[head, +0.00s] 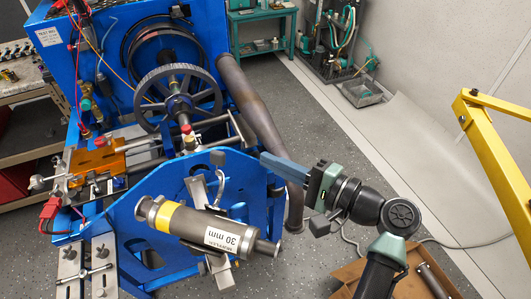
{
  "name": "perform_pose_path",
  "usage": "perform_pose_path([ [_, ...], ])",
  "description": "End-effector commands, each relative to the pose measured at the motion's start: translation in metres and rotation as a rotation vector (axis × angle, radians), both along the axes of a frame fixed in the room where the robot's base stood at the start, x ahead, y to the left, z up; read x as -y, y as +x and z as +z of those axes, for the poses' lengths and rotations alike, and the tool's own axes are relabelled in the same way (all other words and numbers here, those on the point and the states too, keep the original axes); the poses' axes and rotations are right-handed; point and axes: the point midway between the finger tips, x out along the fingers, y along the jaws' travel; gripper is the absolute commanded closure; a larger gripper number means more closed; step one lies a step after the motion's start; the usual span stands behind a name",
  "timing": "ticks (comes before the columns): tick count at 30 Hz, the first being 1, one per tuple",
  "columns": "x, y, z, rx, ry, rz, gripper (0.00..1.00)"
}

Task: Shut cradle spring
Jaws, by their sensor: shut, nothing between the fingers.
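A grey cylinder (190,222) with a yellow band and a "30 mm" label lies slanted across a metal cradle bar (197,192) on the blue stand's front plate. A curved grey lever (220,180) with a dark rounded tip rises behind the cylinder; it looks like the cradle spring, standing up and not over the cylinder. Its lower end is partly hidden by the cylinder. My gripper (266,162) comes from the right, its blue-grey fingers together and empty. In the picture its fingertips are right of the lever's tip, with a visible gap; the depth between them is unclear.
A large spoked handwheel (178,92) and a thick brown pipe (248,100) stand behind. An orange block (97,160) with clamps is at left. A yellow frame (500,150) rises at right, and a brown box (432,265) sits low.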

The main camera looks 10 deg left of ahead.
Motion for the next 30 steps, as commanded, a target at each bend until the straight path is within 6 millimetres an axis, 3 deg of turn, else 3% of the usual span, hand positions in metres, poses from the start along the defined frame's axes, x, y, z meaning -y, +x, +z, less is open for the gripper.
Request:
perform_pose_path([
  [11,-0.075,0.033,-0.004,0.0,-0.004,0.003,1.0],
  [21,-0.077,0.0,0.005,0.002,-0.003,-0.003,1.0],
  [30,-0.078,-0.004,0.004,0.004,-0.004,-0.003,1.0],
])
